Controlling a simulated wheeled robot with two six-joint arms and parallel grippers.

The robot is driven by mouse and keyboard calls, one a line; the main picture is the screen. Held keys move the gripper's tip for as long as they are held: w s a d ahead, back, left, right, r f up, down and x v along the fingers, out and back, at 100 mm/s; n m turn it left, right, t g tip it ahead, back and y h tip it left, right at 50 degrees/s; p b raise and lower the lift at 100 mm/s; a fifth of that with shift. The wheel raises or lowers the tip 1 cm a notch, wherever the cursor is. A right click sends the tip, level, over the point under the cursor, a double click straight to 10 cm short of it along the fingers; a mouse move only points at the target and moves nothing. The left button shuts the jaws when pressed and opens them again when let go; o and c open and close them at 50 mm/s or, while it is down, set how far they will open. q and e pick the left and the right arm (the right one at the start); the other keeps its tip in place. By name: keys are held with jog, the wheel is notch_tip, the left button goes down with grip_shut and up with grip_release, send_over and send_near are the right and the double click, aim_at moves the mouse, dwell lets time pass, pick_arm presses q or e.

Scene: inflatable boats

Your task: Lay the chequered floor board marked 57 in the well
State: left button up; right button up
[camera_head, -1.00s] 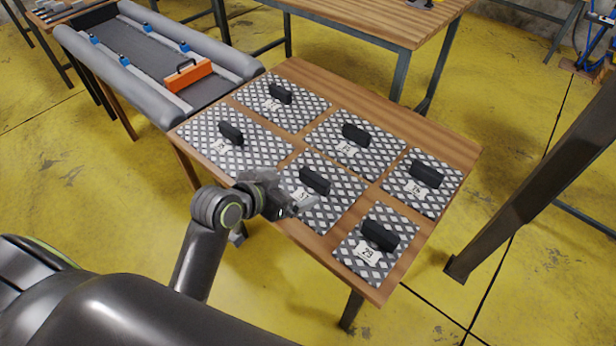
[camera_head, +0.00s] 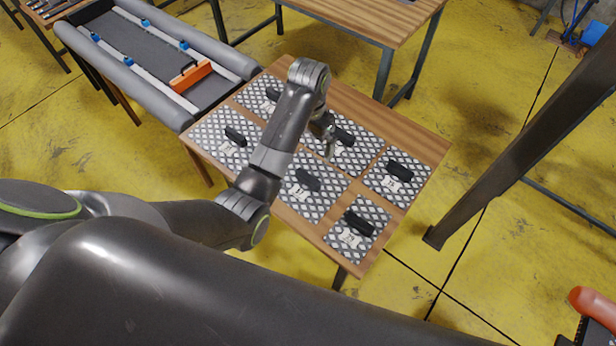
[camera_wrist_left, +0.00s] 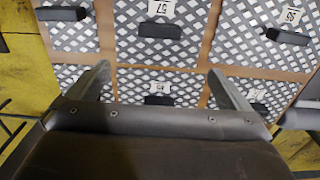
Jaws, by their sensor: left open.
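Chequered floor boards with black handles lie on the wooden table. The board marked 57 (camera_head: 325,190) is the front middle one, partly behind my left arm; in the left wrist view its white label and handle show at the top middle (camera_wrist_left: 185,48). My left gripper (camera_head: 326,148) is open and empty, above the back middle board (camera_head: 362,158). In the left wrist view its fingers (camera_wrist_left: 158,70) straddle that board's label, with board 57 beyond them. The well (camera_head: 135,42) is the dark floor between the boat's grey tubes, at upper left. My right gripper is not in view.
An orange block with a black handle (camera_head: 190,77) sits across the well near its close end. White rails with blue fittings line the well. Other boards crowd the table (camera_head: 415,142). A dark post (camera_head: 520,150) stands at right; another wooden table (camera_head: 375,22) is behind.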

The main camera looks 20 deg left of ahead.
pick_arm(q)
send_near(308, 176)
notch_tip(308, 176, down, 5)
jog(key=shift+w+f, duration=0.1)
jog(key=shift+s+f, duration=0.2)
jog(key=shift+f, duration=2.5)
jog(key=c, duration=1.4)
jog(key=shift+o, duration=0.2)
notch_tip(308, 176, up, 10)
jog(key=shift+w+r, duration=0.1)
